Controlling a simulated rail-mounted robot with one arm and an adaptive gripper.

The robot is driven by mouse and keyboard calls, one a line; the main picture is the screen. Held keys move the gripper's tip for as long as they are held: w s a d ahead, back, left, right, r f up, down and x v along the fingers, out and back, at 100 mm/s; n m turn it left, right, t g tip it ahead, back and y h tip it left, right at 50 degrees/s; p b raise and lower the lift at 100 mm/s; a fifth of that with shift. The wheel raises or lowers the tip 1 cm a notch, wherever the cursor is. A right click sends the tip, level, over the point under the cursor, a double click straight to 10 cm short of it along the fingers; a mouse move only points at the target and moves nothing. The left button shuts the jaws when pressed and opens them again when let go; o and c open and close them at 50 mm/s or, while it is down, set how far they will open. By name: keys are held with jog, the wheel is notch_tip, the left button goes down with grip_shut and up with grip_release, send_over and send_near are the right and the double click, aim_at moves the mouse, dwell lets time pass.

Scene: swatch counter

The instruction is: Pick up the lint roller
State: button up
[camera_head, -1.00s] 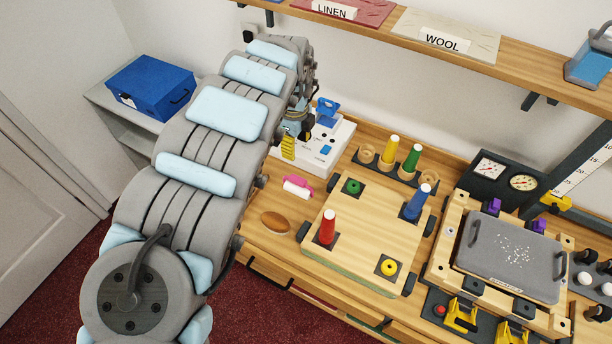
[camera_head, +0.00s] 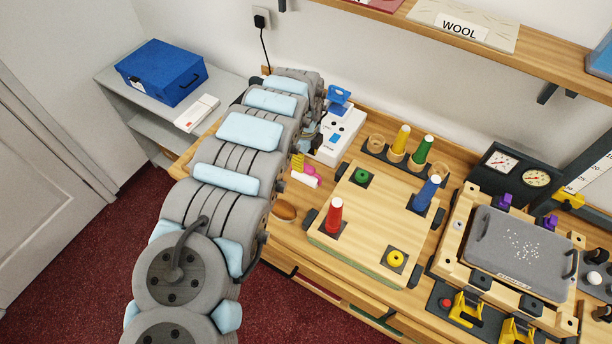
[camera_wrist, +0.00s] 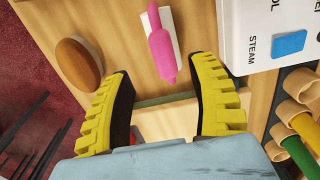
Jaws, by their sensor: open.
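The lint roller lies on the wooden counter, with a pink handle and a white roller. In the wrist view its pink handle (camera_wrist: 160,50) points down between my fingertips, with the white part (camera_wrist: 176,30) behind it. In the head view the lint roller (camera_head: 304,179) is small and partly covered by my gripper (camera_head: 297,163). In the wrist view my gripper (camera_wrist: 165,75) is open, with yellow ribbed fingers on both sides of the handle's lower end. Nothing is held. The height gap to the handle is hard to tell.
A brown oval brush (camera_wrist: 79,65) lies left of the roller. A white steam unit (camera_wrist: 240,55) stands close at the right. A wooden board (camera_head: 347,240) with colored cones is to the right in the head view. A blue box (camera_head: 163,72) sits on a grey shelf.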

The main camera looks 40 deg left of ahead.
aim_at(307, 167)
jog(key=shift+w+f, duration=0.15)
jog(key=shift+f, duration=0.95)
jog(key=shift+w+f, duration=0.1)
jog(key=shift+f, duration=1.8)
grip_shut()
